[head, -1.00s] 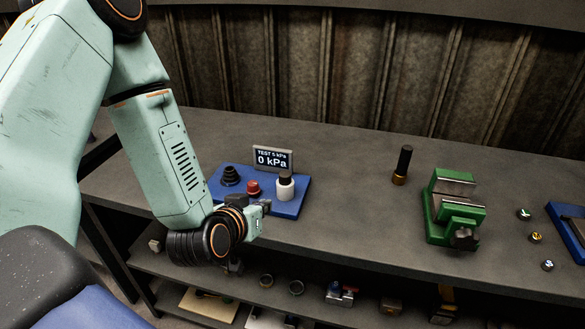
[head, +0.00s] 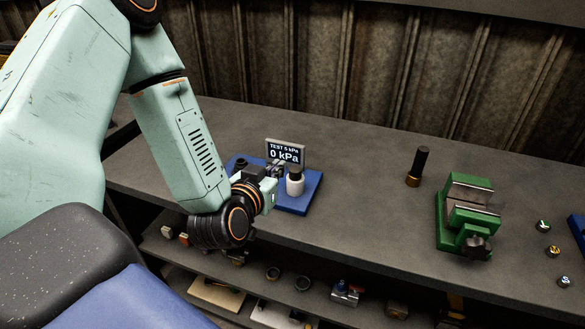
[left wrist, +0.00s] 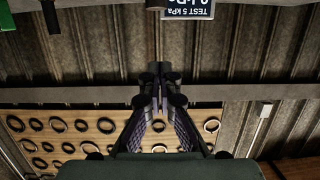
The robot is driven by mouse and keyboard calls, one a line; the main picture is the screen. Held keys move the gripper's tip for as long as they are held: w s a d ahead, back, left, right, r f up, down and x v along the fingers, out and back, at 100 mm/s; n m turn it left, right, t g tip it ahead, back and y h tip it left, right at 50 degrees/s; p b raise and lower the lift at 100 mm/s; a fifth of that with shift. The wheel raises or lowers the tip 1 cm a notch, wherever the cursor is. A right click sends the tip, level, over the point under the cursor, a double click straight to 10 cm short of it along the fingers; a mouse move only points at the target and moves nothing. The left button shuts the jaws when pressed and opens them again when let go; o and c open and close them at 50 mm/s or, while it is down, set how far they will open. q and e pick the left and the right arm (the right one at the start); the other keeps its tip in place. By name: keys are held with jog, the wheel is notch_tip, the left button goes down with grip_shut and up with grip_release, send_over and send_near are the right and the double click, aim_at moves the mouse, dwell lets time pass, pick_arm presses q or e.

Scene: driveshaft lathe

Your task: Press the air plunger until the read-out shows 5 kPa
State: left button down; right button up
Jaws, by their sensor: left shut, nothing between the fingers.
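A blue base (head: 300,208) on the bench carries a white cylinder (head: 295,187) with a dark cap, likely the air plunger. Behind it stands the read-out (head: 286,152), showing "TEST 5 kPa" and "0 kPa". It also shows upside down at the top of the left wrist view (left wrist: 188,9). My left gripper (head: 277,169) is shut and empty, over the base just left of the white cylinder; I cannot tell if it touches anything. In the left wrist view its fingertips (left wrist: 160,78) are together. My gripper and wrist hide the red knob and part of the black ribbed piece (head: 239,163). My right gripper is not in view.
A black cylinder with a brass foot (head: 417,167) and a green vise (head: 467,215) stand to the right. Several small round pieces (head: 553,251) lie near another blue base (head: 578,228). The bench between is clear. A shelf below holds assorted parts.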

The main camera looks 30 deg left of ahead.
pick_arm(q)
send_over(295, 171)
jog(key=s, duration=0.2)
jog(key=f, duration=0.4)
jog(key=f+b, duration=0.1)
jog(key=f, duration=0.1)
jog(key=shift+w+d, duration=0.2)
jog(key=shift+d, duration=0.05)
jog(key=shift+a, duration=0.2)
jog(key=shift+f, duration=0.15)
